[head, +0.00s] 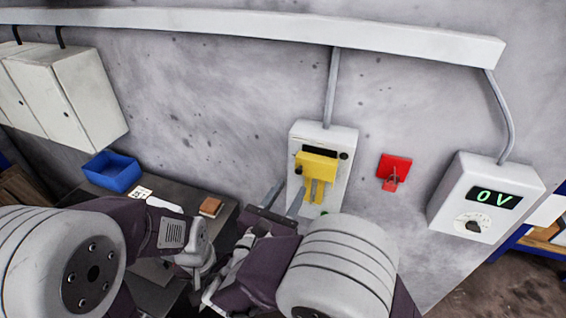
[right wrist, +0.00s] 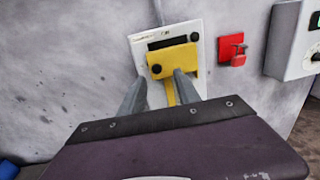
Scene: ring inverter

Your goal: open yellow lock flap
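The yellow lock flap (head: 317,166) sits on the front of a white wall box (head: 342,140), with a yellow piece hanging below it. The flap also shows in the right wrist view (right wrist: 178,60), lying flat against the box under a dark slot. My right gripper (head: 290,190) is open, with its two grey fingers apart and pointing at the lower part of the flap. In the right wrist view the right finger overlaps the yellow hanging piece; whether it touches cannot be told. My left gripper (head: 192,258) is low at the left, its fingers not clear.
A red switch (head: 394,168) and a white meter box (head: 460,190) reading 0V are on the wall to the right. A blue bin (head: 112,172) and a small brown block (head: 211,206) rest on the dark table at the left. White cabinets (head: 70,95) hang above.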

